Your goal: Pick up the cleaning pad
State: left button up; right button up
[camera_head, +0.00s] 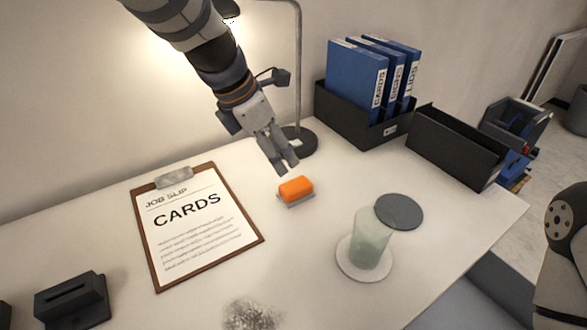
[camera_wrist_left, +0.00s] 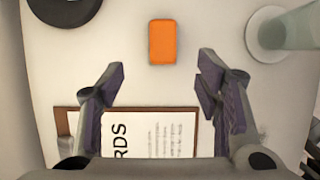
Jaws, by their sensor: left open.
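The cleaning pad (camera_head: 295,188) is an orange block on a thin grey base, lying on the white table. It also shows in the left wrist view (camera_wrist_left: 162,42), centred beyond the gap between my fingers. My left gripper (camera_head: 284,167) is open and empty, just above and behind the pad in the head view. It does not touch the pad. In the left wrist view my left gripper (camera_wrist_left: 160,80) has its two fingers spread wide. My right gripper is not in view.
A clipboard (camera_head: 160,270) lies left of the pad. Lamp base (camera_head: 303,140), folders (camera_head: 355,75) and a black bin (camera_head: 455,147) stand behind. A dark smudge (camera_head: 252,315) marks the front.

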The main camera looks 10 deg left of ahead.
aim_at(294, 185)
pick_arm(q)
jog(key=x, duration=0.3)
jog(key=b+x, duration=0.1)
jog(key=x, duration=0.7)
jog(key=shift+s+d+f+b, duration=0.2)
jog(key=shift+s+f+b, duration=0.05)
jog(key=shift+b, duration=0.05)
jog(key=shift+r, duration=0.1)
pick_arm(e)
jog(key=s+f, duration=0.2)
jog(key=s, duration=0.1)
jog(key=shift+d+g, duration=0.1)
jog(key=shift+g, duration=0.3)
pick_arm(q)
jog(key=c, duration=1.2)
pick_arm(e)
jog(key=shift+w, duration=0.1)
